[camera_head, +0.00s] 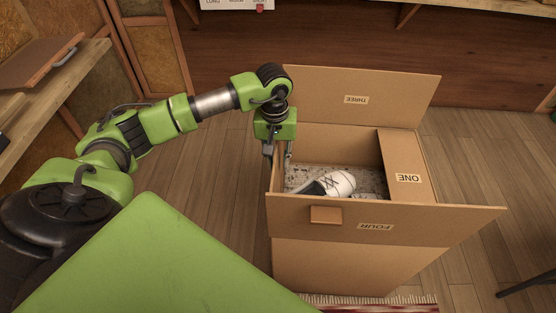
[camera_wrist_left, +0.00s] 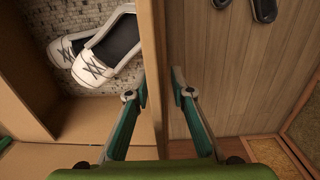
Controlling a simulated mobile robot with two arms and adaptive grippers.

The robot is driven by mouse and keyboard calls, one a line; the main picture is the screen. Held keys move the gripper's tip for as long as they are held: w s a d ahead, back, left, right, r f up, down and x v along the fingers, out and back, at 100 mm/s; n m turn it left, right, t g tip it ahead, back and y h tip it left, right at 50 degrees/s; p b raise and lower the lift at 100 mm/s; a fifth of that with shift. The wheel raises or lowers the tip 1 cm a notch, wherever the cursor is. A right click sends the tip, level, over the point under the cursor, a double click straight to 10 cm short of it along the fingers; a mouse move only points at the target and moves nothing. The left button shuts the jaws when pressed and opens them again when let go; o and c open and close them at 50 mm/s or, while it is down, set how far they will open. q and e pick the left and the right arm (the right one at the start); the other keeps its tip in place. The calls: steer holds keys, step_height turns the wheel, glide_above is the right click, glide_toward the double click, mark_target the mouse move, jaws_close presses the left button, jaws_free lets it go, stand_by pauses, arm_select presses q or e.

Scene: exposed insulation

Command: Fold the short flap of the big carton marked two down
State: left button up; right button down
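The big carton (camera_head: 330,265) stands on the floor right of my left arm. Flap ONE (camera_head: 408,160) lies inward over the right side of the opening. Flap THREE (camera_head: 400,97) stands up at the back; flap FOUR (camera_head: 440,222) sticks outward at the front. No TWO label is visible; the left side is partly hidden by my left gripper (camera_head: 277,152). In the left wrist view, that gripper (camera_wrist_left: 160,90) has its fingers on either side of a cardboard panel (camera_wrist_left: 155,40) seen nearly edge-on, with a gap at the right finger. My right gripper is not in view.
White shoes (camera_head: 341,183) lie on speckled packing inside the carton. A small brown block (camera_head: 325,214) sits on the front flap. A wooden bench (camera_head: 40,105) is at the left and a patterned rug (camera_head: 375,301) in front.

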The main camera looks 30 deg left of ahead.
arm_select(q)
jaws_close()
steer(key=shift+w+d, duration=0.1)
steer(key=shift+d, duration=0.05)
steer(key=shift+w+d+f+g+y+b, duration=0.15)
steer(key=shift+w+d+g+y+b, duration=0.25)
steer(key=shift+y, duration=0.65)
steer(key=shift+w+d+f+g+y+b, duration=0.15)
steer(key=shift+d+g+y+b, duration=0.25)
steer(key=shift+g+y, duration=0.5)
steer(key=shift+w+d+f+g+y+b, duration=0.2)
steer(key=shift+d+g+y, duration=0.25)
steer(key=shift+y, duration=0.7)
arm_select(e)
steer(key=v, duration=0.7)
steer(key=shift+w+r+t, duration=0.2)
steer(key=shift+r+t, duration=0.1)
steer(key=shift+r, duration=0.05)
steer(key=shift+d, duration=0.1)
